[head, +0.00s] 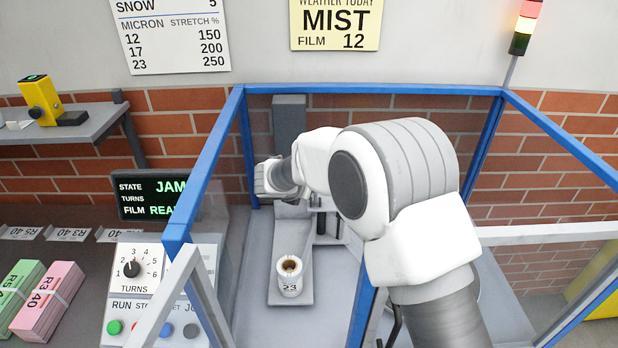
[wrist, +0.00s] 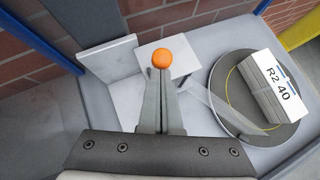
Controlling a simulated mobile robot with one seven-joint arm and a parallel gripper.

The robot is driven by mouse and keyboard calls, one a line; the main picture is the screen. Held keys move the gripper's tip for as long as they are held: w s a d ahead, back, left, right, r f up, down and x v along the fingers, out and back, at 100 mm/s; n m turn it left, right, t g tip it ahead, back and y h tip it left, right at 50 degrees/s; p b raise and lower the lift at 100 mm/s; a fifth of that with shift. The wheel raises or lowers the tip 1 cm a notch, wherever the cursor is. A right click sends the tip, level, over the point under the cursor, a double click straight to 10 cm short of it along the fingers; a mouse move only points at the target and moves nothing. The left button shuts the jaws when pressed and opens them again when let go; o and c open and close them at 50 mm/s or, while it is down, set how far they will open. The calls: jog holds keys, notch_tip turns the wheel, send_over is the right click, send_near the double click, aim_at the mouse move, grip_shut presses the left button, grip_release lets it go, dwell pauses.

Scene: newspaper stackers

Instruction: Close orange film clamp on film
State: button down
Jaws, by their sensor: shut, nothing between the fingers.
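The orange film clamp shows in the wrist view as a round orange knob (wrist: 162,58); the rest of it is hidden behind my fingers. My gripper (wrist: 161,76) is shut and empty, with its fingertips at the knob's lower edge in the picture; I cannot tell whether they touch it. A thin, see-through strip that looks like film (wrist: 215,110) runs from near the fingers to the wrapped bundle (wrist: 275,88) marked R2 40. In the head view my arm hides the clamp, and my fingers cannot be made out.
The bundle sits on a round dark turntable (wrist: 225,75). Upright grey plates (wrist: 110,58) stand left of the knob. In the head view, blue frame posts (head: 205,160) enclose the cell, a roll marked 23 (head: 290,277) stands in front, and a display (head: 155,195) reads JAM.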

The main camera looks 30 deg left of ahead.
jog(key=p, duration=0.1)
jog(key=w+p, duration=0.1)
jog(key=shift+a+r+g+p, duration=0.25)
jog(key=shift+r+g+p, duration=0.05)
jog(key=shift+r+p, duration=0.05)
jog(key=shift+w+a+r+p, duration=0.1)
jog(key=shift+w+a+p, duration=0.1)
jog(key=shift+w+p, duration=0.3)
jog(key=shift+s+r, duration=0.1)
jog(key=shift+r, duration=0.05)
